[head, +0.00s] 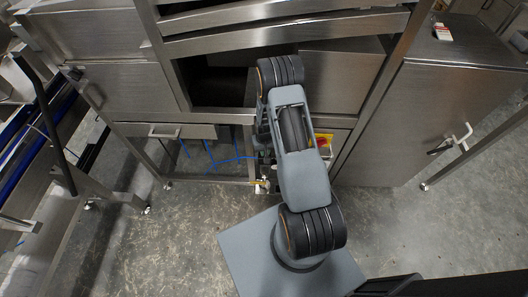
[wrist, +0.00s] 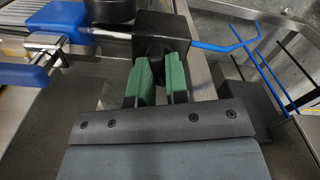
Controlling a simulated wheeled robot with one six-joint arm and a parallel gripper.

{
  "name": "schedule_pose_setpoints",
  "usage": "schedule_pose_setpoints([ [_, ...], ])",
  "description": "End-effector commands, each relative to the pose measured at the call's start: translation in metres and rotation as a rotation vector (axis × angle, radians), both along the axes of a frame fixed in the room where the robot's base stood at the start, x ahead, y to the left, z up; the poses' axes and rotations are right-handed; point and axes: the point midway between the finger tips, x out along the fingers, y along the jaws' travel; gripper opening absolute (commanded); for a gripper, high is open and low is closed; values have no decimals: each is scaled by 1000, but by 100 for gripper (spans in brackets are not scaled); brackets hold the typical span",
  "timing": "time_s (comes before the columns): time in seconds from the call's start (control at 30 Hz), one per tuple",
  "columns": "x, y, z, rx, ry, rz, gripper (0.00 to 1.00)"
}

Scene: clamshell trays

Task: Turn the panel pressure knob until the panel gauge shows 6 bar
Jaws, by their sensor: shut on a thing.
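In the wrist view, my gripper (wrist: 159,82) has its two green fingers on either side of a dark knob (wrist: 160,62). It is shut on this knob, which is mostly hidden between the fingers. The knob sits on a black block-shaped body (wrist: 163,32) with a metal pipe entering from the left. A black round part (wrist: 108,9), perhaps the gauge's housing, is cut off at the top edge. No gauge face or reading can be seen. In the head view, my arm hides the gripper and the knob.
Blue-handled fittings (wrist: 55,15) lie left of the knob in the wrist view. A blue hose (wrist: 225,47) runs off to the right. In the head view, steel framing (head: 255,35) surrounds my arm, and a steel cabinet (head: 430,110) stands right. Open floor (head: 140,240) lies at left.

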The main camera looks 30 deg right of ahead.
Motion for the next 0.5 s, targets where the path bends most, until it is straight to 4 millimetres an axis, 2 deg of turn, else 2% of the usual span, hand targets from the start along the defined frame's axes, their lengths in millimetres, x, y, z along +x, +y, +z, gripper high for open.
schedule_pose_setpoints([
  [0.5,0,1,-2,0,0,-480,0],
])
